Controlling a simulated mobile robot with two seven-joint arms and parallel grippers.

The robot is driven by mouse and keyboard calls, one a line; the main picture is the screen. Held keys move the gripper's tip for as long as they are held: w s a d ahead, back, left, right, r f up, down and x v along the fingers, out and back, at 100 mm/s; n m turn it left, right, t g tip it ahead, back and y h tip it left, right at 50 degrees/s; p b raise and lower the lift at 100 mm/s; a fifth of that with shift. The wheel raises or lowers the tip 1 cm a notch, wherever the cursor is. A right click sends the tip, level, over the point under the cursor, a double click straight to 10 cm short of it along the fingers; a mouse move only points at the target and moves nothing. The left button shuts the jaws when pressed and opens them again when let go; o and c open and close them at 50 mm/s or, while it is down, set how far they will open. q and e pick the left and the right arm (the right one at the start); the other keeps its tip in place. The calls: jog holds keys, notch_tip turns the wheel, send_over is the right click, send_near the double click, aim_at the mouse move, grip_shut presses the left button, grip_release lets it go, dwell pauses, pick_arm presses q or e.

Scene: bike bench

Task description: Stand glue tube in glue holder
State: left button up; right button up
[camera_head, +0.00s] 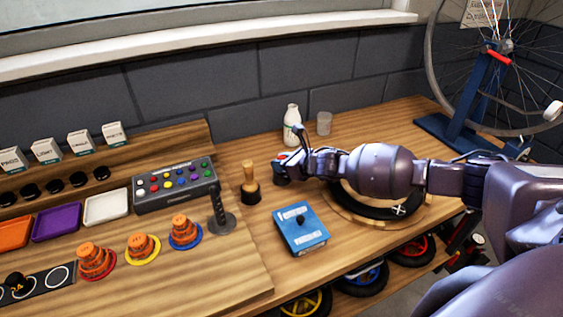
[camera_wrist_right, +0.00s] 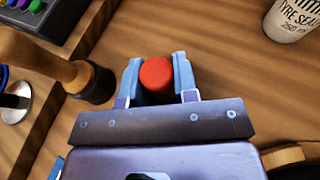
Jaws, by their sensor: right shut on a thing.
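My right gripper (camera_head: 283,162) is over the bench, between the wooden-handled tool and the white bottle. In the right wrist view the gripper (camera_wrist_right: 157,80) is shut on the glue tube (camera_wrist_right: 155,73), whose round red top shows end-on between the blue fingers. A little of the tube's red (camera_head: 281,156) also shows in the head view. A dark form (camera_head: 280,179) shows just under the fingers; it may be the glue holder, but I cannot tell, nor whether the tube is in it. The tube's lower part is hidden. My left gripper is out of view.
The wooden-handled tool with a black base (camera_head: 250,183) stands close left of the gripper. A blue box (camera_head: 301,230) lies in front. The white sealant bottle (camera_head: 291,125) and clear cup (camera_head: 324,123) stand behind. A black tyre (camera_head: 385,211) lies under my right arm.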

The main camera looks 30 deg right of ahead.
jog(key=shift+f, duration=0.15)
jog(key=o, duration=1)
jog(key=v, duration=1)
jog(key=shift+s+d+r, duration=0.1)
jog(key=shift+s+r, duration=0.15)
jog(key=shift+s, duration=0.1)
